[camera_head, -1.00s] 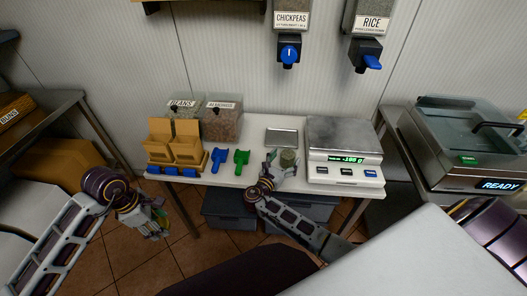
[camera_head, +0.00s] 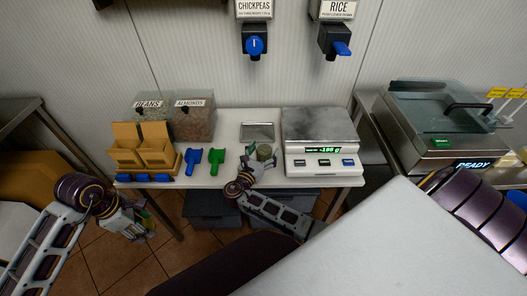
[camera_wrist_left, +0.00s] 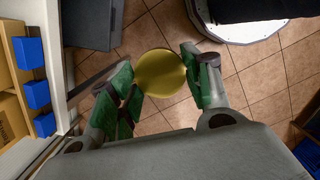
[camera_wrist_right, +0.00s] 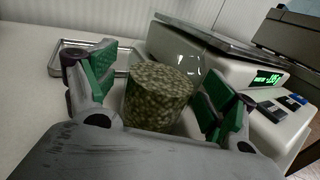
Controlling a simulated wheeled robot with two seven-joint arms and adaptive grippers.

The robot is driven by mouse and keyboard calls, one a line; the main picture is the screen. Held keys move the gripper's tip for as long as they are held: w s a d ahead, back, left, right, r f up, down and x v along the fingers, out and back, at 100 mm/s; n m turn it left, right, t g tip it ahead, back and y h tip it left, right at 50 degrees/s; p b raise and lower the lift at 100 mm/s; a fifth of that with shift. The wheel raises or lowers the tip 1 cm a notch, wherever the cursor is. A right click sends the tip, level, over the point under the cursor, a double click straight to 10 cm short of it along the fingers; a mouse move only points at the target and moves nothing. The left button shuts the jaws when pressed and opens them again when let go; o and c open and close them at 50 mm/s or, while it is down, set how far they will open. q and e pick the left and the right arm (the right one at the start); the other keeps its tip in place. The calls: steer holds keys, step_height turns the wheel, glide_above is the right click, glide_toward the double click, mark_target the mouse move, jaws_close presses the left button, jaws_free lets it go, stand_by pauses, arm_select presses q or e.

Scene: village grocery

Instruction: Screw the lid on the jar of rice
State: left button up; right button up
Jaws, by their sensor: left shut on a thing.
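The jar of rice (camera_head: 264,153) stands on the white table to the left of the scale, and its grainy contents fill the right wrist view's middle (camera_wrist_right: 158,97). My right gripper (camera_head: 262,162) is at the jar, with its green pads (camera_wrist_right: 160,95) on either side; they look open, with small gaps beside the contents. Whether a pad touches the glass is hard to tell.
The scale (camera_head: 320,165) stands right of the jar, and a metal tray (camera_head: 258,131) lies behind it. Green (camera_head: 216,161) and blue (camera_head: 191,161) scoops, cardboard boxes (camera_head: 143,152) and bins of beans and almonds (camera_head: 192,120) are left. A sealing machine (camera_head: 430,120) stands far right.

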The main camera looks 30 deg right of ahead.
mark_target(264, 141)
steer(key=c, duration=1.3)
steer(key=shift+o, duration=0.2)
steer(key=shift+r, duration=0.15)
arm_select(q)
steer(key=shift+r+p, duration=0.65)
steer(key=shift+r, duration=0.05)
arm_select(e)
steer(key=shift+r, duration=4.95)
steer(key=o, duration=0.6)
steer(key=c, duration=0.9)
arm_select(q)
steer(key=shift+m, duration=0.3)
